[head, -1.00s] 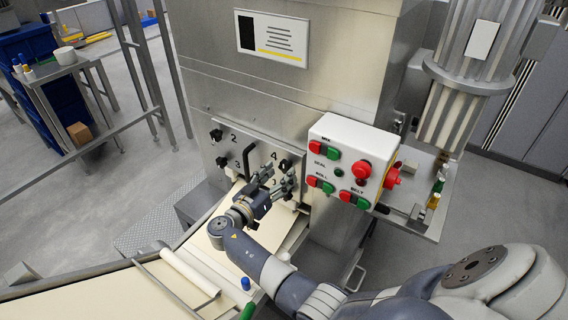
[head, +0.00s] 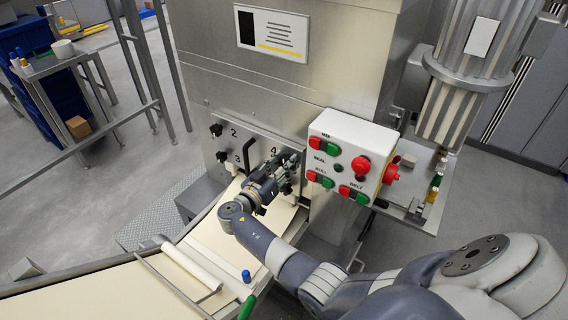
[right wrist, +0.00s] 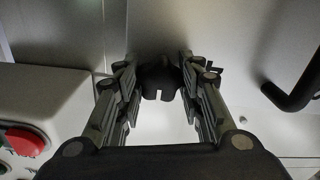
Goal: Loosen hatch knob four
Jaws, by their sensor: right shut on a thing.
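The steel hatch (head: 238,146) has black knobs by the numbers 2, 3 and 4. My right gripper (head: 288,160) is at the knob by the number 4 and hides most of it in the head view. In the right wrist view, this black hatch knob four (right wrist: 159,74) sits between the fingertips, and the gripper is shut on it. Knob two (head: 216,130) and knob three (head: 222,156) are at the left of the hatch. Another black knob (head: 287,188) shows below my gripper. My left gripper is not in view.
A black bar handle (head: 248,153) stands out from the hatch, left of my gripper; it also shows in the right wrist view (right wrist: 292,98). A white control box (head: 350,150) with red and green buttons is close on the right. A dough belt (head: 225,238) runs below.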

